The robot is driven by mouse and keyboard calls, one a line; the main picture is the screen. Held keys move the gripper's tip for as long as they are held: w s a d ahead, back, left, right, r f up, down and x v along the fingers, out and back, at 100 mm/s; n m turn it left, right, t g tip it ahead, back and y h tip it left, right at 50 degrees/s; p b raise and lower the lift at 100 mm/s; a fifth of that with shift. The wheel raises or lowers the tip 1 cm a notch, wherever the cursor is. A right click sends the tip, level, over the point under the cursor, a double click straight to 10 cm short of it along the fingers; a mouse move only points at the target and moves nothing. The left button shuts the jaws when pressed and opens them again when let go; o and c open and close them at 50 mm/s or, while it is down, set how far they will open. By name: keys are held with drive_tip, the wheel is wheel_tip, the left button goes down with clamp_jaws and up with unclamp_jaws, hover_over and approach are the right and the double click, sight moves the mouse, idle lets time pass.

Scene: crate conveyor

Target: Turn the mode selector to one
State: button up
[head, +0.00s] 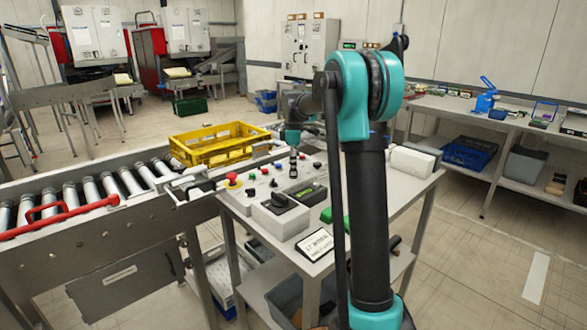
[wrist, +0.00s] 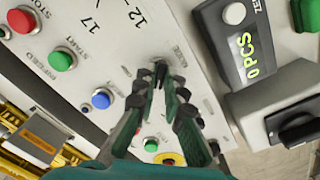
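The control panel (head: 282,180) stands on a steel table in the head view. My gripper (head: 293,150) points down over its far part. In the wrist view my gripper (wrist: 162,82) has its two fingers drawn close together, with the tips at a small dark knob on the panel, which looks like the mode selector (wrist: 160,66). The tips appear to be on both sides of the knob and hide most of it.
Red (wrist: 21,20), green (wrist: 62,60) and blue (wrist: 101,99) buttons lie left of the fingers. A counter display (wrist: 245,45) and a large black rotary switch (wrist: 298,129) stand to the right. A yellow crate (head: 215,145) sits on the roller conveyor (head: 100,190).

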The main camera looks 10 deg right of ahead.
clamp_jaws()
drive_tip(key=shift+m, duration=0.4)
drive_tip(key=m, duration=1.3)
drive_tip(key=shift+m, duration=1.9)
drive_tip(key=o, duration=0.6)
unclamp_jaws()
